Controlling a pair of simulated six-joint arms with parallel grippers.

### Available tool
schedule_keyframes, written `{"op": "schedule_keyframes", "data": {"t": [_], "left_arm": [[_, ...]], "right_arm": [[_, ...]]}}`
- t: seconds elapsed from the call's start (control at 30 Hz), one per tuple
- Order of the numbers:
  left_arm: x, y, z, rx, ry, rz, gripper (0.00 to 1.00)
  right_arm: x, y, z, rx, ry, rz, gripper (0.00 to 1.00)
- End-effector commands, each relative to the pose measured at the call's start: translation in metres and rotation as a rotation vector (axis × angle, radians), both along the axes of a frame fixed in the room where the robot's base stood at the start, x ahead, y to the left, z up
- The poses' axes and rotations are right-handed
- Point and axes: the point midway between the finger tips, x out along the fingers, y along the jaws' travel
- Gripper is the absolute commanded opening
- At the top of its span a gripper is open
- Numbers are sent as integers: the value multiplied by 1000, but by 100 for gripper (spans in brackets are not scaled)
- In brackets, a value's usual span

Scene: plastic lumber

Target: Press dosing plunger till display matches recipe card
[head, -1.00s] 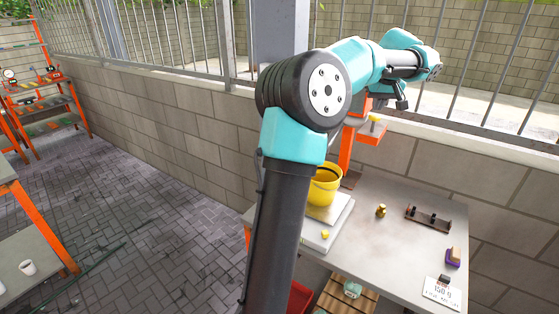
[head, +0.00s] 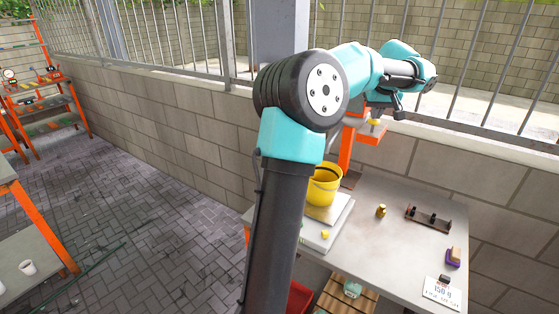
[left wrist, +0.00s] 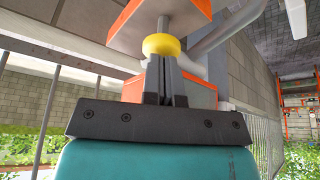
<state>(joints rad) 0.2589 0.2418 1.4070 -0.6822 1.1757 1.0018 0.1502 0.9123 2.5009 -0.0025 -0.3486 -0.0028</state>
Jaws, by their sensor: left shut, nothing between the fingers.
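The yellow plunger knob (head: 374,122) sits on a stem at the orange dispenser (head: 371,135). The knob also shows in the left wrist view (left wrist: 160,45), right at my fingertips. My left gripper (head: 377,114) is shut and empty, pointing down directly over the knob; its fingertips appear to touch the knob. A yellow bucket (head: 325,184) stands on a white scale (head: 337,222) below the dispenser. The scale's display cannot be read. The white recipe card (head: 443,292) at the table's front right appears to read 150 g. My right gripper is out of view.
The grey table (head: 390,245) also holds a brass weight (head: 381,211), a dark rack (head: 428,219) and a purple block with a brown top (head: 453,257). A wooden crate (head: 347,296) is below. A wall with metal railings stands behind.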

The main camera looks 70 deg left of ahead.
Motion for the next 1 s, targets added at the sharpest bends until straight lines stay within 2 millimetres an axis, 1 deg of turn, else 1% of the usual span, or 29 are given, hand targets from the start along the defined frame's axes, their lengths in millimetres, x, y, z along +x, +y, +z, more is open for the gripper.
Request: {"op": "schedule_keyframes", "data": {"t": [0.2,0.47,1.0], "left_arm": [[0,0,-7,-1,0,0,0],[1,0,-4,-1,0,0,0],[1,-1,24,-1,0,0,0]], "right_arm": [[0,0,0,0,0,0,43],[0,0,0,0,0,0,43],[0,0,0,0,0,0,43]]}}
